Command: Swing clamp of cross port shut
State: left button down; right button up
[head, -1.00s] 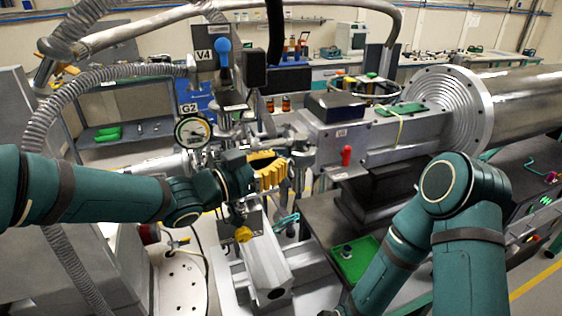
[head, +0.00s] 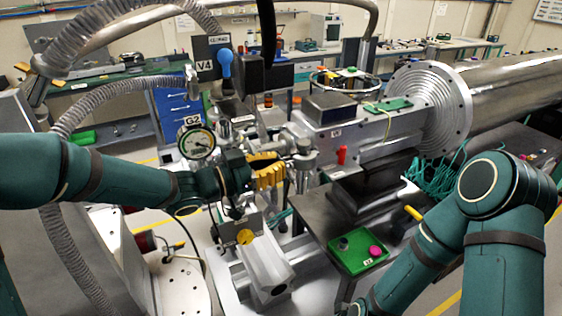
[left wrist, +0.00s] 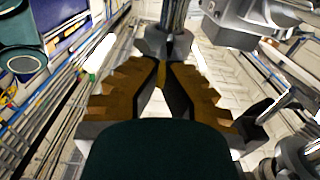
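The cross port is the cluster of metal fittings (head: 302,156) around the middle of the head view, beside the gauge. My left gripper (head: 283,167), with ribbed yellow fingers, reaches in from the left to these fittings. In the left wrist view its fingertips (left wrist: 163,70) come together just before a grey cylindrical fitting (left wrist: 168,40). A thin yellow sliver shows between the tips; I cannot tell whether it is a held part. The clamp itself is not clearly distinguishable, and its position cannot be read.
The round gauge G2 (head: 197,143) and blue-handled valve V4 (head: 224,66) stand close above my left wrist. A green tray (head: 345,262) sits on the dark table at right. A large flanged pipe (head: 455,105) is behind.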

pick_arm(q)
jog(key=shift+w+a+r, duration=0.15)
jog(key=shift+w+r, duration=0.05)
jog(key=shift+w, duration=0.05)
jog(key=shift+w, duration=0.1)
dwell(0.3)
jog(key=c, duration=1.2)
grip_release()
jog(key=shift+o, duration=0.4)
jog(key=shift+w+f, duration=0.1)
jog(key=shift+f, duration=0.05)
jog(key=v, duration=1.2)
